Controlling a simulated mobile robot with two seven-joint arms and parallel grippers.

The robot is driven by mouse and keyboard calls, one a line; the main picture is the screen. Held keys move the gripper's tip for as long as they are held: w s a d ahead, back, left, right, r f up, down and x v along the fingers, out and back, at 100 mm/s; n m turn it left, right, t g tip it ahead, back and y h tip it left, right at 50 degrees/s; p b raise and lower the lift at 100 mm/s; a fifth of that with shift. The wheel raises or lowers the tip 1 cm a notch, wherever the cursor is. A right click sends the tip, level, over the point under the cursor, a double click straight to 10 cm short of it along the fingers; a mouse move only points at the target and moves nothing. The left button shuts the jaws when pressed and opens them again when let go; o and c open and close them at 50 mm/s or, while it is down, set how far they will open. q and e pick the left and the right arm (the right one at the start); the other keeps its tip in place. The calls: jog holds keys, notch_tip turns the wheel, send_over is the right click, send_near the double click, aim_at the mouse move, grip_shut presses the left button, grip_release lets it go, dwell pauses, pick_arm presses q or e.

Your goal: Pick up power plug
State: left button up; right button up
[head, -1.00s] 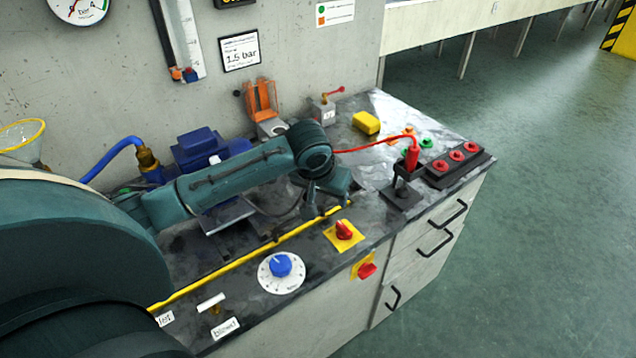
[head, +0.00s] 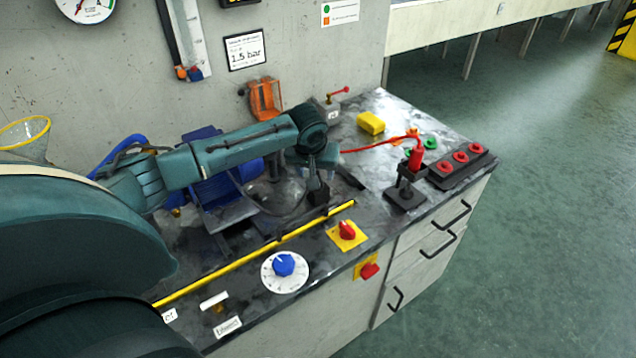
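The power plug (head: 416,157) is red and stands upright in a black holder (head: 405,194) at the right part of the bench. A red cable (head: 372,147) runs from it to the left and passes behind my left arm. My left gripper (head: 320,194) points down over the middle of the bench, to the left of the plug and clear of it. Its fingers are dark and seen nearly edge-on, so their opening is unclear. No object shows in it. My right gripper is not in view.
A black block with several red sockets (head: 460,158) lies right of the holder. A yellow block (head: 371,123) and green pieces (head: 430,143) lie behind. A yellow rail (head: 255,254), red knob (head: 347,230) and blue dial (head: 284,265) are at the front.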

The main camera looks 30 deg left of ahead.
pick_arm(q)
jog(key=x, duration=0.4)
jog(key=shift+d+f, duration=0.15)
jog(key=shift+c, duration=0.2)
jog(key=c, duration=1)
